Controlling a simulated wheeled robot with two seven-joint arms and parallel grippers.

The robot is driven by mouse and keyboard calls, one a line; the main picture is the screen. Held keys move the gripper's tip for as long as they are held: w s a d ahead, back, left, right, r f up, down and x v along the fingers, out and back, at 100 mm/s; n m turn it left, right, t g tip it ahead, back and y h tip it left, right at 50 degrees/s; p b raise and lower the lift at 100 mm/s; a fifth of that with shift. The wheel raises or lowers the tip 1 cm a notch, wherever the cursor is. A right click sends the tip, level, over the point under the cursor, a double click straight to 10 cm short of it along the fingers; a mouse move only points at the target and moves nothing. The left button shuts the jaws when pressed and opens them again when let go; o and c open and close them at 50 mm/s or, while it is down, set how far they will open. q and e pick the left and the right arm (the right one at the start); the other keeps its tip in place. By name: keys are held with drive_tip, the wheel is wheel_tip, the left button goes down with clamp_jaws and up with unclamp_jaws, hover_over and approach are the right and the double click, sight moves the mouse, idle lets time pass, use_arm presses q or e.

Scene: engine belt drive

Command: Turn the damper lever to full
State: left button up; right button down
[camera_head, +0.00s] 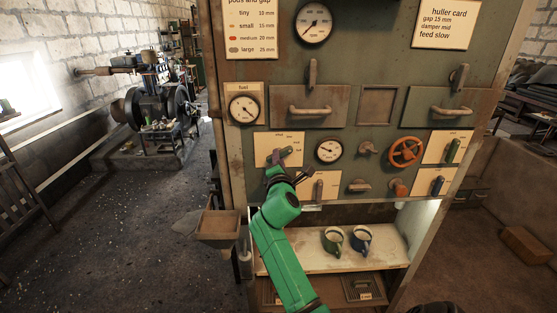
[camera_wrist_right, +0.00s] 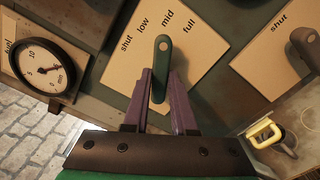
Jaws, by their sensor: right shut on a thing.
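A green lever (camera_wrist_right: 163,62) stands on a cream plate (camera_wrist_right: 120,65) marked shut, low, mid and full in the right wrist view. Its free end points at about mid. In the head view this plate (camera_head: 262,141) is at the left of the lower panel, with the lever (camera_head: 285,152) partly behind my gripper. My right gripper (camera_head: 277,172) is at the lever, its two purple fingers (camera_wrist_right: 161,85) on either side of it and shut on it. The lever's lower end is partly hidden between the fingers. My left gripper is not in view.
A fuel gauge (camera_head: 244,110) sits above left of the plate, and a small dial (camera_head: 328,150) to its right. Other levers (camera_head: 453,150) and an orange handwheel (camera_head: 406,151) are farther right. Two mugs (camera_head: 332,240) (camera_head: 361,239) stand on the shelf below. A brown hopper (camera_head: 218,224) juts out at left.

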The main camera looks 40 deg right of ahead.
drive_tip(key=shift+m, duration=0.3)
drive_tip(key=shift+m+b, duration=1)
drive_tip(key=shift+m, duration=1.5)
drive_tip(key=c, duration=0.7)
unclamp_jaws()
